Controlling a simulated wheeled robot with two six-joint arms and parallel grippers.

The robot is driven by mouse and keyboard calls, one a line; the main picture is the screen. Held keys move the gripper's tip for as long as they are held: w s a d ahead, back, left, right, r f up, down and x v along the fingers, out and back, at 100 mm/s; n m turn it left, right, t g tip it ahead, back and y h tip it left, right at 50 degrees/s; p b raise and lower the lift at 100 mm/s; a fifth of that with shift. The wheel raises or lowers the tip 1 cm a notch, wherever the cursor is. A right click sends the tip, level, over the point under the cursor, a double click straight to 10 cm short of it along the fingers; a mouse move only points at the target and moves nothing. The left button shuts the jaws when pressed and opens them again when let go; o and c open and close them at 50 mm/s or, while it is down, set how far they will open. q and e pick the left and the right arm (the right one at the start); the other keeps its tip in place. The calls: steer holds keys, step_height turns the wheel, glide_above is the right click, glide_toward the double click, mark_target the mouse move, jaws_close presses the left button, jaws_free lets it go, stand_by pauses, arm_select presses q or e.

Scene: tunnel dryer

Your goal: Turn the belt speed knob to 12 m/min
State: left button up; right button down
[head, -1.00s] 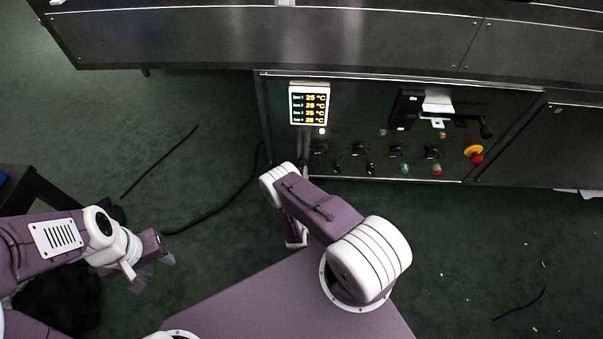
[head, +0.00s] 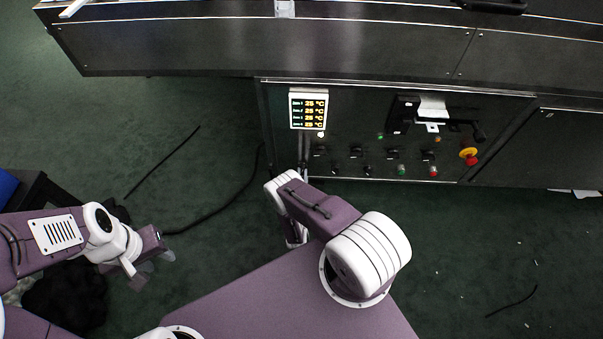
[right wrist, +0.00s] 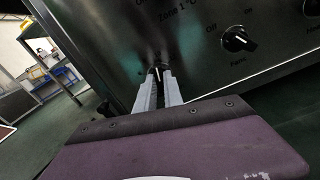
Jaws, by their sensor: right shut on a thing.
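My right gripper (right wrist: 158,80) is shut on a small dark knob (right wrist: 157,67) at the control panel in the right wrist view. A pale pointer line shows on that knob, below the text "Zone 1 °C". Its own label and scale are not readable, so I cannot read its setting. In the head view, my right arm (head: 330,225) reaches to the lower left of the control panel (head: 365,115), and the held knob is hidden there. My left gripper (head: 152,269) is open and empty over the floor, far from the panel.
A knob marked "Fans" (right wrist: 239,40) sits right of the held one. The panel has a zone temperature display (head: 308,108), several knobs, a green button (head: 401,170), a red button (head: 433,171) and a red-and-yellow emergency stop (head: 469,156). Cables lie on the green floor.

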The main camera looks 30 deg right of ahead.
steer(key=m+p, duration=0.1)
steer(key=m, duration=0.3)
steer(key=shift+r+m+p, duration=0.1)
steer(key=shift+m+p, duration=0.2)
steer(key=shift+p, duration=0.1)
steer(key=shift+m+p, duration=0.75)
steer(key=shift+m, duration=1.55)
steer(key=c, duration=1.5)
jaws_free()
steer(key=shift+d, duration=0.1)
steer(key=shift+o, duration=0.2)
